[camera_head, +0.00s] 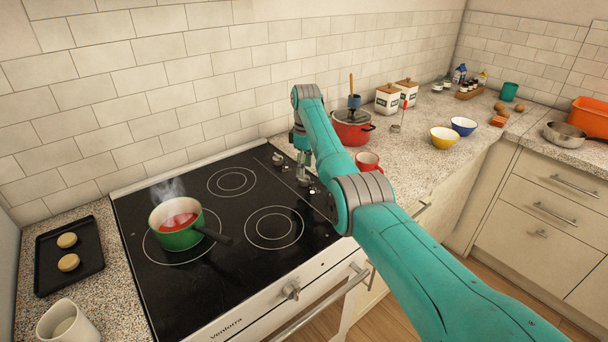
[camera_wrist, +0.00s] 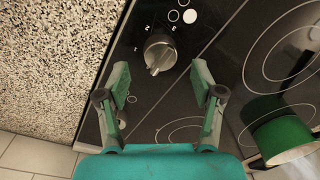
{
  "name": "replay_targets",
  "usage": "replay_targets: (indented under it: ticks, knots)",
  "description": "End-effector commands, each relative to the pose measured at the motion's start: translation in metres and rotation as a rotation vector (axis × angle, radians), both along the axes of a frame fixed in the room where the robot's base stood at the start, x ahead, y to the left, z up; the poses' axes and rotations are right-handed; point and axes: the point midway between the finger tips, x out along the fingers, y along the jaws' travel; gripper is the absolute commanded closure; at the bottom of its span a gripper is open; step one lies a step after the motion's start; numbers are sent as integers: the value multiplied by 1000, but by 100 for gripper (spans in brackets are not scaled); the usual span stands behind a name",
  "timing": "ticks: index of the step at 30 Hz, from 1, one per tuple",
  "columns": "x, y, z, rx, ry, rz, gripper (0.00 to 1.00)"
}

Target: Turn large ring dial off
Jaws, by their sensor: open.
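A silver dial (camera_wrist: 160,55) on the black cooktop (camera_wrist: 225,60) shows in the wrist view, with numbers and ring marks printed around it. Its raised grip ridge is tilted. My gripper (camera_wrist: 161,80) is open, its fingers pointing at the cooktop on either side of the dial's near edge, with nothing held. In the head view my gripper (camera_head: 303,175) is above the right strip of the cooktop, where several dials stand; one dial (camera_head: 278,158) shows behind it. My arm partly hides the others. I cannot tell from the print which ring each dial serves.
A steaming green pot (camera_head: 180,222) with red contents stands on the front-left ring, its handle toward the middle. A red lidded pot (camera_head: 352,128) and a red mug (camera_head: 368,162) stand on the counter right of the cooktop. The front-right ring (camera_head: 274,228) is empty.

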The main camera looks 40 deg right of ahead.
Motion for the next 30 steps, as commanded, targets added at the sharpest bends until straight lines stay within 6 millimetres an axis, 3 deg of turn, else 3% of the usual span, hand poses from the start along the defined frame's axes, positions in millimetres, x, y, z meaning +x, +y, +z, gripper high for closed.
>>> replay_targets:
  ticks: [6,12,18,30]
  knots:
    - [2,-3,46,-1,-3,0,33]
    - [3,-4,75,-1,-2,0,33]
    - [3,-5,85,0,0,0,33]
    - [3,-5,85,0,0,0,33]
